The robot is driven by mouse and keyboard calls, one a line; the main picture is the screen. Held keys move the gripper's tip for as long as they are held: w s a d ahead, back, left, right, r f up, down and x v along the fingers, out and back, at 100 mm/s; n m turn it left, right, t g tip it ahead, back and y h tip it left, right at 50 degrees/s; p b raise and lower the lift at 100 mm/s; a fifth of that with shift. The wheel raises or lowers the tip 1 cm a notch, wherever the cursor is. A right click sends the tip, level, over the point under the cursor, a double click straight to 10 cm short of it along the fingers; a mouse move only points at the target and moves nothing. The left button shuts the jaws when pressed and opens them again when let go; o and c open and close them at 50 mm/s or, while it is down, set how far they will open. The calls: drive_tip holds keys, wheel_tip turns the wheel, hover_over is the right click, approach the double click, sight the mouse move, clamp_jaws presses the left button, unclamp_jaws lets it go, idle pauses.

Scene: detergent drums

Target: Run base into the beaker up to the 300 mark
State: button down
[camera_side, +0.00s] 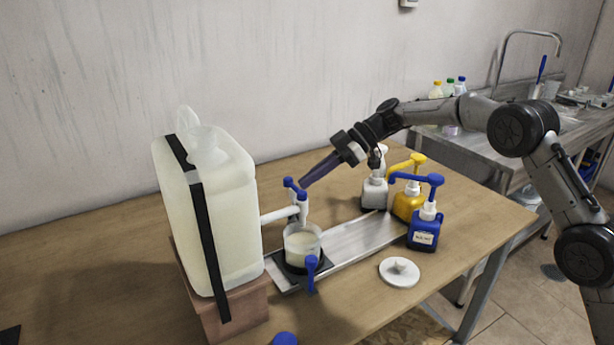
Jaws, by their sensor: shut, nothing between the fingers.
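A large off-white drum (235,225) with a black strap stands on a wooden block at the left. Its white spout (279,214) ends in a tap with a blue handle (295,189). The clear beaker (303,241) stands under the tap and holds pale, cream-coloured liquid. Its scale marks are too small to read, and I cannot tell whether liquid is running. My gripper (304,185) is shut and empty, reaching down from the upper right. Its long dark-blue fingers end right beside the tap handle; I cannot tell whether they touch it.
The beaker sits on a dark pad on a metal rail (350,243); a blue-handled part (311,264) stands before it. Grey-white (375,192), yellow (406,204) and blue (424,230) pump bottles stand right. A white lid (399,272) lies in front.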

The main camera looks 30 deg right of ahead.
drive_tip(key=w+r+v, duration=0.1)
drive_tip(key=w+v, duration=0.2)
drive_tip(key=v, duration=1)
drive_tip(key=s+a+r+n, duration=0.2)
drive_tip(key=s+a+r, duration=0.3)
drive_tip(key=s+r, duration=0.5)
drive_tip(key=s+a+r+m+t+h, duration=0.1)
drive_tip(key=s+r+h, duration=0.1)
drive_tip(key=s, duration=0.3)
drive_tip(key=s+a+r+m+h, duration=0.1)
drive_tip(key=s+a+r+m, duration=0.1)
drive_tip(key=s, duration=0.4)
drive_tip(key=s+d+f+m+t+h, duration=0.1)
drive_tip(key=s+d+f+m+h, duration=0.2)
drive_tip(key=s, duration=0.5)
drive_tip(key=s+d+f+m+h, duration=0.1)
drive_tip(key=s+f+m, duration=0.2)
drive_tip(key=s+f, duration=0.4)
drive_tip(key=s+d+f+m+h, duration=0.3)
drive_tip(key=s+d+f+m, duration=0.3)
drive_tip(key=f, duration=0.4)
drive_tip(key=shift+s+f+m+t+h, duration=0.4)
drive_tip(key=shift+s+m, duration=0.15)
drive_tip(key=shift+m, duration=0.45)
drive_tip(key=shift+d, duration=0.1)
